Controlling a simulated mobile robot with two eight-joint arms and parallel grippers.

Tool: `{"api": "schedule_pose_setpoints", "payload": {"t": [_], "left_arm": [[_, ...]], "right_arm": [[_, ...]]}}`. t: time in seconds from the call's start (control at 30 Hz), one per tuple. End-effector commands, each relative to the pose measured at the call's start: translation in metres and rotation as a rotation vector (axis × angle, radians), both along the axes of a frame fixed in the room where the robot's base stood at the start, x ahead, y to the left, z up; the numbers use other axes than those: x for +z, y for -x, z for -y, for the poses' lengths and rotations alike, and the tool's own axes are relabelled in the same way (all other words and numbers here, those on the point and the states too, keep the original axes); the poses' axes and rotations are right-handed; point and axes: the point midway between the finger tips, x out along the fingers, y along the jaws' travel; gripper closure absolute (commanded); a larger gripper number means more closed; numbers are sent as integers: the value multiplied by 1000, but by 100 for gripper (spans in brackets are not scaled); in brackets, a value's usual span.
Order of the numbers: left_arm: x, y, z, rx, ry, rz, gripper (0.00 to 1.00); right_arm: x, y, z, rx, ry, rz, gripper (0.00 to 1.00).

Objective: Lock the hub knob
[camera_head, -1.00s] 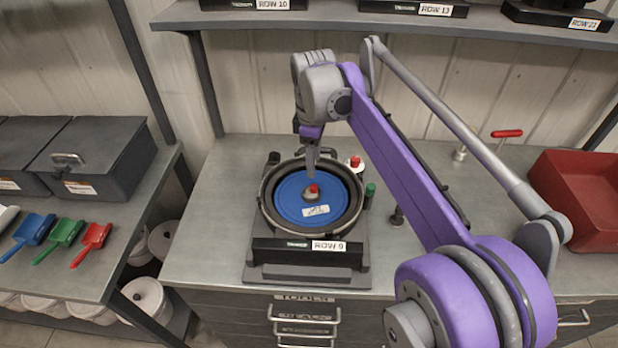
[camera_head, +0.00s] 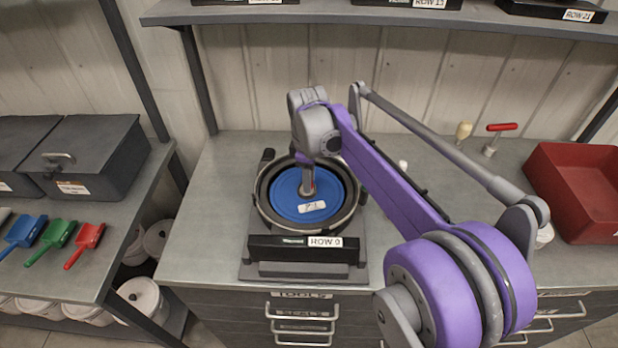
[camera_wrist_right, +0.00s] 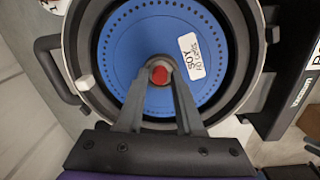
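The seed meter (camera_head: 250,251) stands on the bench, with a blue seed disc (camera_head: 283,190) lying in its round dark housing. The disc also shows in the right wrist view (camera_wrist_right: 116,55). The hub knob (camera_wrist_right: 161,75), with a red top, is at the disc's centre; in the head view my gripper mostly covers it. My right gripper (camera_wrist_right: 161,70) points down over the hub, one finger on each side of the knob, with the tips close to it. I cannot tell whether the fingers grip it. My left gripper is out of view.
A red bin (camera_head: 570,190) stands at the right of the bench, near a red T-handle (camera_head: 501,127). Blue, green and red scoops (camera_head: 86,243) and a dark lidded box (camera_head: 98,160) are on the left bench. A shelf (camera_head: 330,14) runs above.

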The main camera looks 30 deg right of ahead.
Motion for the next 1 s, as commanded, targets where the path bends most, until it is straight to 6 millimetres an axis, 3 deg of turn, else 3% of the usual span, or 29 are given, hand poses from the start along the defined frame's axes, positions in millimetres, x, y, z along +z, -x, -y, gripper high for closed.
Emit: {"api": "schedule_pose_setpoints", "payload": {"t": [0.03,0.17,0.2,0.67,1.0], "left_arm": [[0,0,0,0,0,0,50],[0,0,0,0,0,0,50],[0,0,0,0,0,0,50],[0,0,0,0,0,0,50],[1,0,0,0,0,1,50]], "right_arm": [[0,0,0,0,0,0,76],[0,0,0,0,0,0,99],[0,0,0,0,0,0,100],[0,0,0,-45,1,0,100],[0,0,0,-278,1,0,100]]}}
